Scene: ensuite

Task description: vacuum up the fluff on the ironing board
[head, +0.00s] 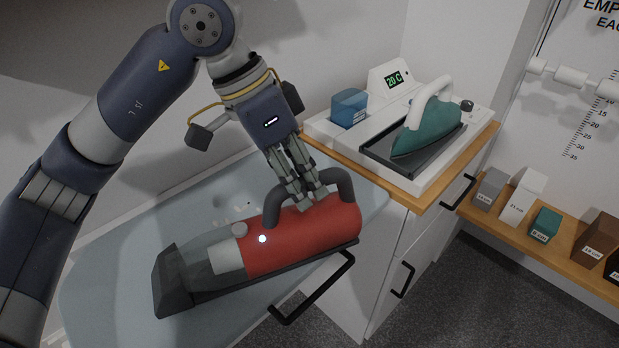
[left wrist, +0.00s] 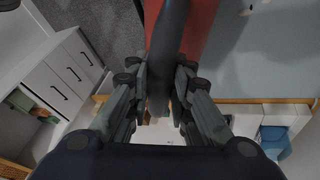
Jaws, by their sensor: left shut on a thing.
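A handheld vacuum with a red body (head: 320,232), a dark looped handle, a clear grey dust bin (head: 207,262) and a dark nozzle (head: 172,285) lies lengthwise over the pale blue-grey ironing board (head: 110,265). A small light glows on its side. My left gripper (head: 308,200) is shut on the handle, which also shows between the fingers in the left wrist view (left wrist: 168,60). I cannot tell whether the vacuum touches the board. Small whitish specks of fluff (head: 222,201) show on the board behind the vacuum. My right gripper is not in view.
A wooden-topped cabinet (head: 405,190) adjoins the board's right end. It carries a white station with a green iron (head: 428,130) and a blue container (head: 349,107). A black rail (head: 318,290) juts out at the board's front edge. Small labelled boxes (head: 545,223) stand on a shelf at right.

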